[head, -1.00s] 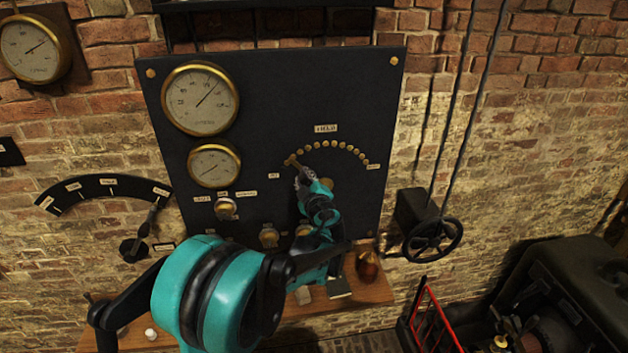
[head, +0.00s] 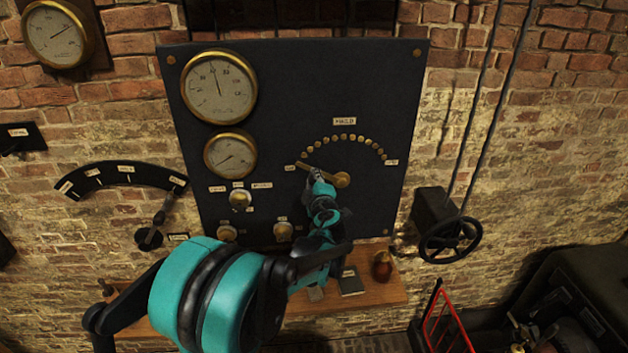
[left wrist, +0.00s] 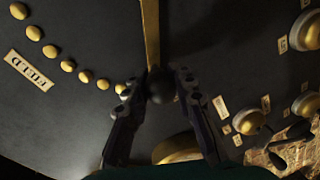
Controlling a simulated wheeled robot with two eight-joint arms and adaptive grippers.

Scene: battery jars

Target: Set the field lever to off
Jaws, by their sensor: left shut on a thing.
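The field lever (head: 328,175) is a brass bar on a round brass pivot, low in the arc of brass studs on the dark panel. It points left and slightly up, its tip beside the small label (head: 290,168) at the arc's left end; that lettering is too small to read. My left gripper (head: 314,174) is at the lever's outer part and hides some of it. In the left wrist view, the left gripper (left wrist: 160,86) is shut on a dark knob on the lever, with the brass bar (left wrist: 151,35) running beyond. My right gripper is not in view.
Brass knobs (head: 240,199) sit on the panel left of my left gripper. A wooden shelf (head: 385,292) with a small brown jar (head: 382,265) lies below. A black handwheel (head: 450,240) is to the right. Gauges (head: 218,87) are at the panel's upper left.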

